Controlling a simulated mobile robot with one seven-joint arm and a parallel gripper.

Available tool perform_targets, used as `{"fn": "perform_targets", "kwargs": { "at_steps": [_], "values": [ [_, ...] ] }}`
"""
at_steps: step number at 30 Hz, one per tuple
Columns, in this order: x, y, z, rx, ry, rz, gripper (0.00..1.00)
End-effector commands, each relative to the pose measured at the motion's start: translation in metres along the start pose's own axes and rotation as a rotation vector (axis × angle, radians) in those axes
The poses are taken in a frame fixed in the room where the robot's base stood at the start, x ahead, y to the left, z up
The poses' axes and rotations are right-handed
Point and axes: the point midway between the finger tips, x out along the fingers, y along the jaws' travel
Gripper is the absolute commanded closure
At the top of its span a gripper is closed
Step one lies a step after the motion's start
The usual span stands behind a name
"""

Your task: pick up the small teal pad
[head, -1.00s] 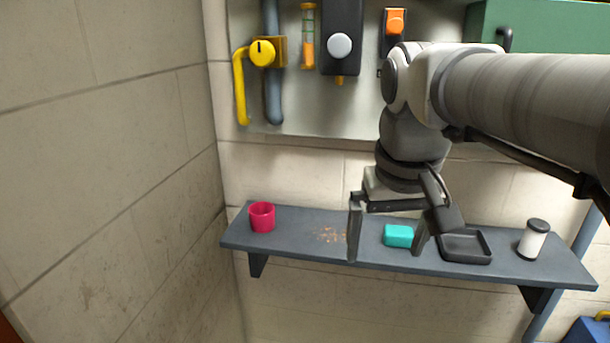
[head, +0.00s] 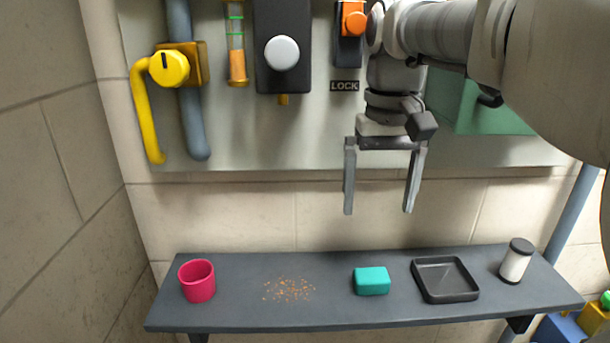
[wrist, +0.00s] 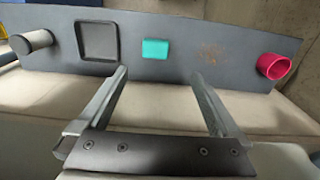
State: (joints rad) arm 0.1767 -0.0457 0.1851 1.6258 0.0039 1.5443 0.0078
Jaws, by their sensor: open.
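The small teal pad (head: 371,281) lies on the dark grey wall shelf (head: 330,315), between a patch of orange crumbs and a black tray. It also shows in the wrist view (wrist: 155,49), ahead of the fingers and roughly in line with the gap between them. My gripper (head: 380,212) is open and empty. In the head view it hangs with its fingers pointing down, above the shelf and apart from the pad. Nothing hides the pad in either view.
A pink cup (head: 197,281) stands at the shelf's left. Orange crumbs (head: 289,290) lie left of the pad. The black tray (head: 446,280) is close on its right, then a white jar with a dark lid (head: 515,262). A panel with a yellow valve (head: 169,68) is behind.

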Motion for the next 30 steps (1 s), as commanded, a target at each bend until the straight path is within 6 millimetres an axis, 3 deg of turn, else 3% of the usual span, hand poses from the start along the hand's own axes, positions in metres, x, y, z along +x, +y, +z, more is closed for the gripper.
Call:
{"fn": "perform_targets", "kwargs": {
  "at_steps": [6, 10, 24, 30],
  "values": [
    [-0.001, 0.001, -0.005, 0.001, -0.015, -0.004, 0.0],
    [0.009, 0.001, -0.004, 0.001, -0.02, -0.005, 0.0],
    [0.103, 0.001, -0.002, 0.001, -0.021, -0.004, 0.0],
    [0.12, 0.001, -0.003, 0.001, -0.017, -0.004, 0.0]
  ]
}}
